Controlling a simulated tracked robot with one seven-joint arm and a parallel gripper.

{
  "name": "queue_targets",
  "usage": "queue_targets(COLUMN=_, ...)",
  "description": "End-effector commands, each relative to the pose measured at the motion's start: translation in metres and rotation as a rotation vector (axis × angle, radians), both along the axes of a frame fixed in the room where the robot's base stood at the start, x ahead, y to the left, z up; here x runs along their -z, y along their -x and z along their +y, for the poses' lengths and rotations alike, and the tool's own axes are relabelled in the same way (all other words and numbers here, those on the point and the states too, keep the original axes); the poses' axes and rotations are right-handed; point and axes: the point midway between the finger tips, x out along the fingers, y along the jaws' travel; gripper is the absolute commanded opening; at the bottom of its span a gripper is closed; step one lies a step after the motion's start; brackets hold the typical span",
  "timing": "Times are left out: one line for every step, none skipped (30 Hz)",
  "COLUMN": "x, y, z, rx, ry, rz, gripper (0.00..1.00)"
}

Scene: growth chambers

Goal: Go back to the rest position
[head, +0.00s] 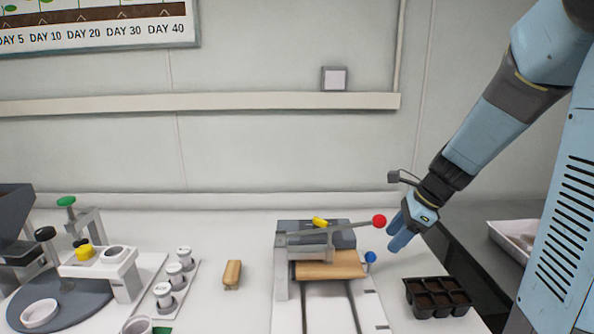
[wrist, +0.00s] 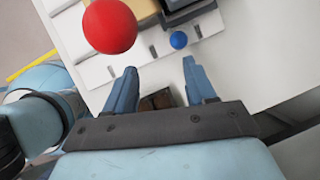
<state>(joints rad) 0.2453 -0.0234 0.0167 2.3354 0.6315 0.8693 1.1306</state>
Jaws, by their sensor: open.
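My gripper (head: 405,232) is above the right part of the white bench, just right of the press-like device (head: 315,240). In the wrist view its two blue fingers (wrist: 163,88) stand apart with nothing between them. The device's lever ends in a red ball (head: 379,221), which looks large and close in the wrist view (wrist: 110,26). A blue ball knob (head: 370,257) sits lower on the device's right side. I cannot tell how far the fingers are from either knob.
A black seedling tray (head: 437,296) with dark soil is below and right of my gripper. A wooden block (head: 232,273) and several white jars (head: 175,273) stand left of the device. A white tray (head: 512,240) is at far right. The air above the bench is open.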

Motion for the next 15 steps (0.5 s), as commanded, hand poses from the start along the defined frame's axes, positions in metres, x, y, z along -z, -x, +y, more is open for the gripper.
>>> queue_targets(x=-0.005, y=0.016, z=-0.001, rx=-0.016, ry=-0.001, rz=-0.02, gripper=0.55)
queue_targets(x=-0.007, y=0.025, z=-0.002, rx=-0.031, ry=-0.002, rz=-0.033, gripper=0.55)
queue_targets(x=-0.01, y=0.036, z=-0.003, rx=-0.055, ry=0.0, rz=-0.052, gripper=0.55)
queue_targets(x=-0.013, y=0.045, z=-0.003, rx=-0.077, ry=0.003, rz=-0.067, gripper=0.55)
queue_targets(x=-0.015, y=0.052, z=-0.003, rx=-0.103, ry=0.008, rz=-0.085, gripper=0.55)
queue_targets(x=-0.018, y=0.062, z=-0.002, rx=-0.139, ry=0.018, rz=-0.109, gripper=0.55)
queue_targets(x=-0.021, y=0.069, z=-0.002, rx=-0.171, ry=0.028, rz=-0.129, gripper=0.55)
queue_targets(x=-0.024, y=0.075, z=-0.001, rx=-0.208, ry=0.042, rz=-0.151, gripper=0.55)
queue_targets(x=-0.028, y=0.083, z=0.0, rx=-0.262, ry=0.063, rz=-0.179, gripper=0.55)
queue_targets(x=-0.031, y=0.089, z=0.001, rx=-0.306, ry=0.08, rz=-0.202, gripper=0.55)
queue_targets(x=-0.035, y=0.094, z=0.001, rx=-0.354, ry=0.102, rz=-0.225, gripper=0.55)
queue_targets(x=-0.04, y=0.101, z=0.003, rx=-0.421, ry=0.134, rz=-0.258, gripper=0.55)
queue_targets(x=-0.043, y=0.105, z=0.004, rx=-0.474, ry=0.159, rz=-0.283, gripper=0.55)
queue_targets(x=-0.047, y=0.11, z=0.005, rx=-0.53, ry=0.187, rz=-0.306, gripper=0.55)
queue_targets(x=-0.052, y=0.115, z=0.006, rx=-0.605, ry=0.228, rz=-0.338, gripper=0.55)
